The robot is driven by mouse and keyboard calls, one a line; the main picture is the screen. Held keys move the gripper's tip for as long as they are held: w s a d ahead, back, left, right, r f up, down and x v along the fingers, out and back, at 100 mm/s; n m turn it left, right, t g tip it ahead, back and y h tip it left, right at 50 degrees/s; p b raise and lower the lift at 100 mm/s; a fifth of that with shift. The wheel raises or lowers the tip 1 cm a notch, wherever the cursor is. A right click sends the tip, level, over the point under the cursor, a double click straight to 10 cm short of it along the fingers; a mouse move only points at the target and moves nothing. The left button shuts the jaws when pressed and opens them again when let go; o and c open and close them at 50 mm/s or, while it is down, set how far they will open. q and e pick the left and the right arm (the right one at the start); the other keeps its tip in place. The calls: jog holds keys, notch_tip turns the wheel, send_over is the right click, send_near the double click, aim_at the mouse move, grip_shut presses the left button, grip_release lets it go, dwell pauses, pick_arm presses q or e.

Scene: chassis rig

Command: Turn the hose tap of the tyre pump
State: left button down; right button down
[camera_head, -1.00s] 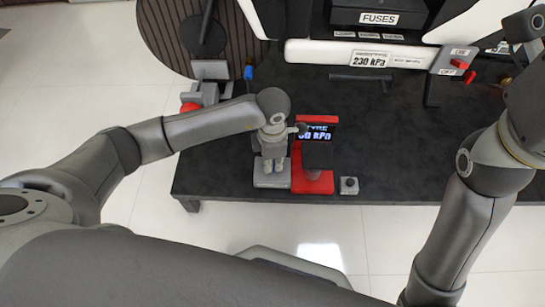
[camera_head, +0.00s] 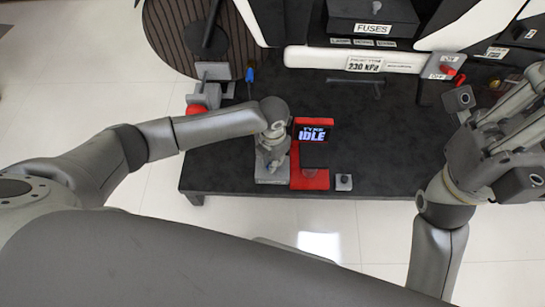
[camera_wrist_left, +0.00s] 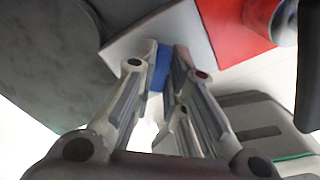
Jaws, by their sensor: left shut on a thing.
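The red tyre pump (camera_head: 309,181) stands near the table's front edge. Its display (camera_head: 313,134) reads "TYRE IDLE". My left gripper (camera_head: 270,165) points down just left of the pump, over a grey block (camera_head: 272,179). In the left wrist view, my left gripper (camera_wrist_left: 163,55) is shut on a blue piece (camera_wrist_left: 159,70), which looks like the hose tap's handle. The fingers hide most of it, and the head view does not show it. My right gripper (camera_head: 500,130) is raised at the right, away from the pump; its fingertips are unclear.
A small grey block with a dark knob (camera_head: 344,182) stands right of the pump. A white panel with a 230 kPa label (camera_head: 366,63) and a fuse box (camera_head: 372,20) are at the back.

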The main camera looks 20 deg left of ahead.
dwell(0.4)
pick_arm(q)
jog(key=c, duration=1.5)
grip_release()
jog(key=shift+r, duration=6)
